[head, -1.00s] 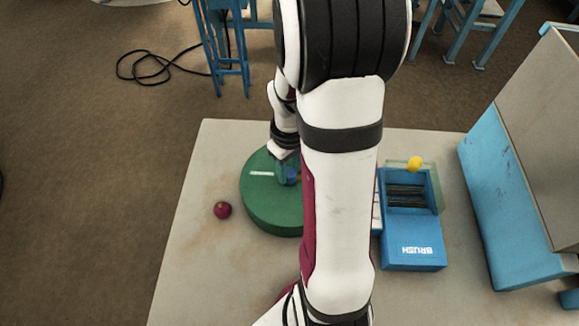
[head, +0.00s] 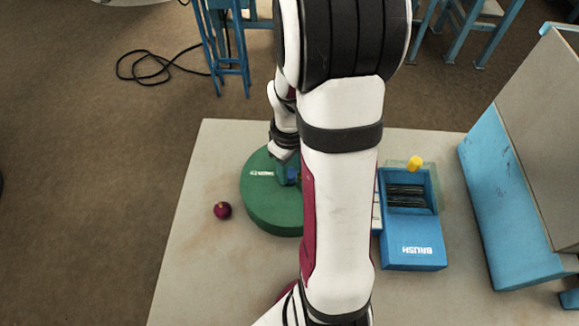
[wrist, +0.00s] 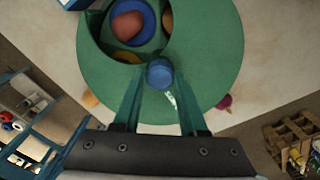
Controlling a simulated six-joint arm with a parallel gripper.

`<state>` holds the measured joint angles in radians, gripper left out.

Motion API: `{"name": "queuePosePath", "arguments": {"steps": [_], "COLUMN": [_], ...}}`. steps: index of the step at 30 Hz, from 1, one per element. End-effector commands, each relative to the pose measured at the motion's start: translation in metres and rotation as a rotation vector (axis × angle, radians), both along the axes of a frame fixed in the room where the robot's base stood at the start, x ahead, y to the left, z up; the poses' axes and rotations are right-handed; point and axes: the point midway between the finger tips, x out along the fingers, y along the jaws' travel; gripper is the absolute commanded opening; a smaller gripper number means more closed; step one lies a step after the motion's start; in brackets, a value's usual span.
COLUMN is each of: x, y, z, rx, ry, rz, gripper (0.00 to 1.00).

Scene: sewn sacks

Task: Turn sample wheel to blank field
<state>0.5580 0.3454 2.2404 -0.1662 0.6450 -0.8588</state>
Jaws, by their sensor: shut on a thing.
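The sample wheel is a round green drum (head: 262,212) on the table, left of my arm in the head view. Its green top (wrist: 215,60) fills much of the wrist view. A cut-out there shows a blue round pocket (wrist: 152,38) with a reddish-brown lump (wrist: 127,25) in it, and parts of orange-yellow pieces nearby. A blue knob (wrist: 160,73) stands on the top beside the cut-out. My gripper (wrist: 160,88) is shut on this knob, one teal finger on each side. In the head view my arm hides the wheel's right part.
A dark red ball (head: 222,210) lies left of the wheel. A blue box marked BRUSH (head: 412,250) stands to the right, with a yellow piece (head: 415,163) at its far end. A large blue-and-beige object (head: 500,200) is at the right. The table's (head: 190,285) front left is clear.

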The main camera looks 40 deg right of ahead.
Motion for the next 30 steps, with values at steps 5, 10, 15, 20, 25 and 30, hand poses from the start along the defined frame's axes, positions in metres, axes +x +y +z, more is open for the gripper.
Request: {"name": "queuePosePath", "arguments": {"steps": [5,10,15,20,25,30], "x": [0.0004,0.0004,0.0005,0.0005,0.0005,0.0004], "y": [-0.0007,-0.0006,-0.0004,-0.0004,-0.0003,-0.0002], "z": [0.0009,0.0009,0.0009,0.0009,0.0009,0.0009], "rx": [-0.002,-0.002,-0.002,-0.002,-0.001,-0.001], "ry": [-0.002,-0.002,-0.002,-0.002,-0.002,-0.002], "rz": [0.083,0.169,0.254,0.334,0.419,0.504], "gripper": [0.00,0.00,0.00,0.00,0.00,0.00]}}
